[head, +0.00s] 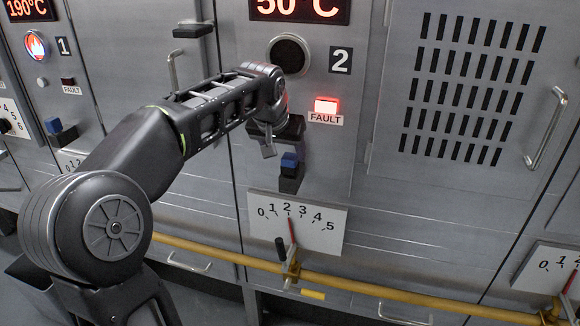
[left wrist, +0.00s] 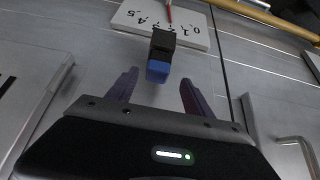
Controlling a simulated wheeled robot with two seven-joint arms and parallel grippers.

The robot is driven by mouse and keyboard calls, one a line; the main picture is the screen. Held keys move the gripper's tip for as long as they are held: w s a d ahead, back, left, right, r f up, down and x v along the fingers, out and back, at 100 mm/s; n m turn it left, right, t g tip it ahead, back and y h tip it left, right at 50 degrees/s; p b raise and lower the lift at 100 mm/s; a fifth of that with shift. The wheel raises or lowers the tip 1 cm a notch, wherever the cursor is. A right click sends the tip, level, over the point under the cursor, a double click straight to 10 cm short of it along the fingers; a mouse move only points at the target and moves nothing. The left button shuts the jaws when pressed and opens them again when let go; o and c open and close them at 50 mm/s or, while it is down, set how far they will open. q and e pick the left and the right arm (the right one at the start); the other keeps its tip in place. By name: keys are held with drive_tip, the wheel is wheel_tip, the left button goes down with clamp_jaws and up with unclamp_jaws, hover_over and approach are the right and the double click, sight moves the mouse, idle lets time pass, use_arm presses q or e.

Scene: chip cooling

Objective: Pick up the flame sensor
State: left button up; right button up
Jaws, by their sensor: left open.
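A small black block with a blue top (head: 290,166), which I take to be the flame sensor, sits on the front of cabinet 2, above a white dial plate. In the left wrist view the block (left wrist: 161,50) shows its blue end facing the gap between my fingers. My left gripper (head: 276,143) is open and just above the block in the head view. In the left wrist view the open fingers (left wrist: 159,78) stand to either side of the line to the block, with nothing between them. My right gripper is not in view.
The white dial plate (head: 325,222) with a red pointer is below the block. A yellow pipe (head: 380,288) runs along the cabinets' lower part. A red FAULT lamp (head: 325,106) glows right of my gripper. A similar blue-topped block (head: 54,126) is on cabinet 1.

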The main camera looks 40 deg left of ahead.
sight(289, 158)
use_arm(q)
drive_tip(key=x, duration=0.2)
drive_tip(key=p+x, duration=0.1)
drive_tip(key=x, duration=0.2)
drive_tip(key=shift+w+d+f, duration=0.1)
drive_tip(key=shift+d, duration=0.1)
drive_tip(key=shift+c, duration=0.2)
idle(0.4)
clamp_jaws()
idle(0.5)
